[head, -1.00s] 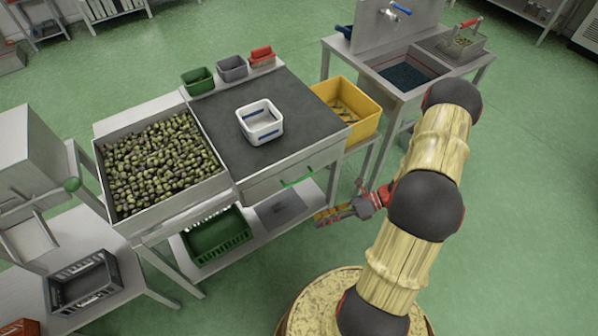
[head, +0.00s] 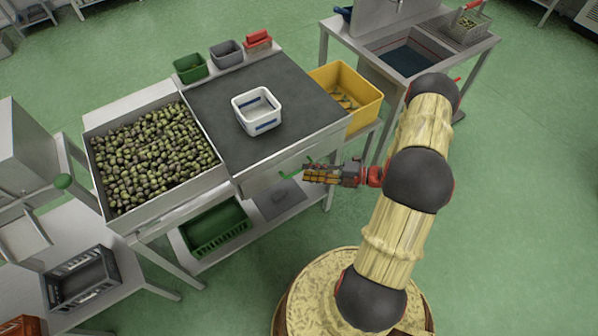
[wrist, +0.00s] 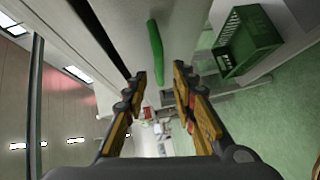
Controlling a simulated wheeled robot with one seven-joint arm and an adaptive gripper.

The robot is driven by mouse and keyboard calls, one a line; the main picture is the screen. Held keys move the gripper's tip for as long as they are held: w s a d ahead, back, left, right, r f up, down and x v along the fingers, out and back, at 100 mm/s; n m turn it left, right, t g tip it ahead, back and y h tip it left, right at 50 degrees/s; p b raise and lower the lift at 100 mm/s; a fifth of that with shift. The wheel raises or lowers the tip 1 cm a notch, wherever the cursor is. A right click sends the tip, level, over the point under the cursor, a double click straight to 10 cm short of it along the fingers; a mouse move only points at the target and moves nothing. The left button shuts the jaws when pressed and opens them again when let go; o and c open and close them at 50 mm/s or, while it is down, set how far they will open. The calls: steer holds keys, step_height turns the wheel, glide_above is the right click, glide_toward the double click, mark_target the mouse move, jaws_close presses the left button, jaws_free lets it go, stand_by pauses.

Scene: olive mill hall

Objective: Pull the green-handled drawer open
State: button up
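The grey drawer (head: 258,184) sits under the dark worktop and looks shut. Its green handle (head: 288,176) is partly hidden behind my gripper (head: 306,173) in the head view. In the wrist view the handle (wrist: 155,38) is a green bar, lined up with the gap between my two fingers (wrist: 160,78). The fingers are apart, with nothing held between them. The handle appears just beyond the fingertips; I cannot tell whether they touch it.
A white bin (head: 258,128) stands on the worktop (head: 215,125). An olive-filled tray (head: 99,190) is to the left and a yellow crate (head: 364,112) to the right. A green crate (head: 215,246) sits on the shelf below. The floor in front is clear.

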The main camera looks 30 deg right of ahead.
mark_target(299, 171)
steer(key=shift+b+x, duration=0.5)
steer(key=shift+x, duration=1.65)
steer(key=shift+c, duration=0.2)
jaws_close()
